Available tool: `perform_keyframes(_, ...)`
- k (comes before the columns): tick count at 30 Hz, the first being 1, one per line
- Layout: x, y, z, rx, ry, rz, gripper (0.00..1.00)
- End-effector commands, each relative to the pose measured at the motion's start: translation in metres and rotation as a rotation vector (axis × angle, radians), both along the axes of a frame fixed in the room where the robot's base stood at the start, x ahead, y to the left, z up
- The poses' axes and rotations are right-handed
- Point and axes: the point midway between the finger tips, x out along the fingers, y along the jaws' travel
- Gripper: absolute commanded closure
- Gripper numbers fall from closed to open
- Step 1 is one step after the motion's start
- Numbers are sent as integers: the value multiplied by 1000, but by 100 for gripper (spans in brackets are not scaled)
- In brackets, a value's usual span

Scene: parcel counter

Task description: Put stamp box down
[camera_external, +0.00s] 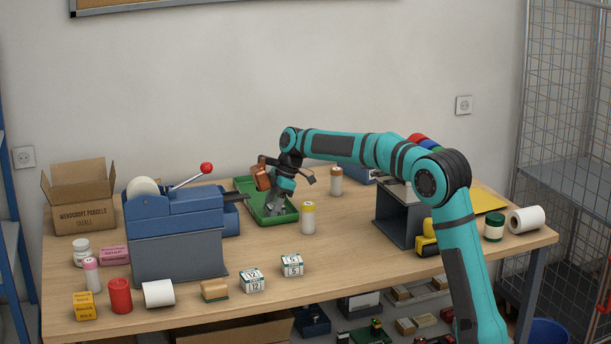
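My gripper (276,208) points down over the green tray (293,217), towards the back middle of the counter. Its grey fingers are small and partly merge with the tray, so I cannot tell whether they are open or shut, or whether a box is between them. No box is plainly labelled as the stamp box. Two small white boxes with green edges and printed numbers stand at the front middle: one box (252,281) and another box (292,265) to its right. Both are apart from my gripper.
A yellow-capped bottle (308,219) stands close right of the tray, and an orange-capped bottle (336,181) behind it. A blue machine (176,214) with a red-knobbed lever stands left. An open carton (82,205) is at the back left. The front right counter (350,262) is clear.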

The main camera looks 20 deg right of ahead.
Motion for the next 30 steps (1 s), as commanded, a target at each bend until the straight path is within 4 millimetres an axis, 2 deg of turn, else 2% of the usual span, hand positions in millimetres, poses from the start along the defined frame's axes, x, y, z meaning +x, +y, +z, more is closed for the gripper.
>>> perform_keyframes(8,0,-2,8,0,-1,0,48)
perform_keyframes(22,1,-35,85,0,-2,-1,48)
perform_keyframes(30,0,-45,111,-1,1,1,48)
